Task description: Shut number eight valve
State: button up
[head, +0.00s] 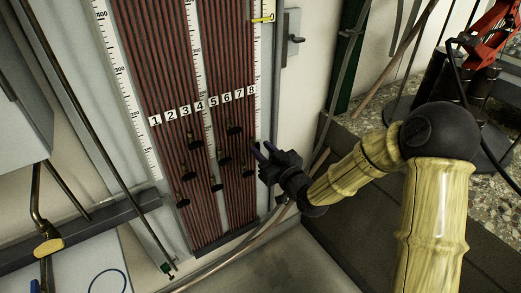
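A tall panel of reddish-brown tubes carries white number plates 1 to 8 in a row. The number eight plate (252,90) is at the right end. Several black-handled valves sit staggered on the tubes below the plates. A black valve handle (248,173) lies low at the panel's right side, below plate eight; I cannot tell for sure that it is number eight's. My gripper (262,148) is just right of the panel's right edge, above and right of that handle. Its two fingers are apart, pointing up-left, with nothing seen between them. It appears clear of the valves.
Other black handles (235,130) stand close by on the left. White scales (197,60) run between the tube groups. A grey switch box (292,38) is on the wall at right. Pipes and a stone ledge (375,120) lie right of the panel, near my arm.

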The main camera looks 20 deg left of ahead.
jog(key=shift+x, duration=0.8)
grip_shut()
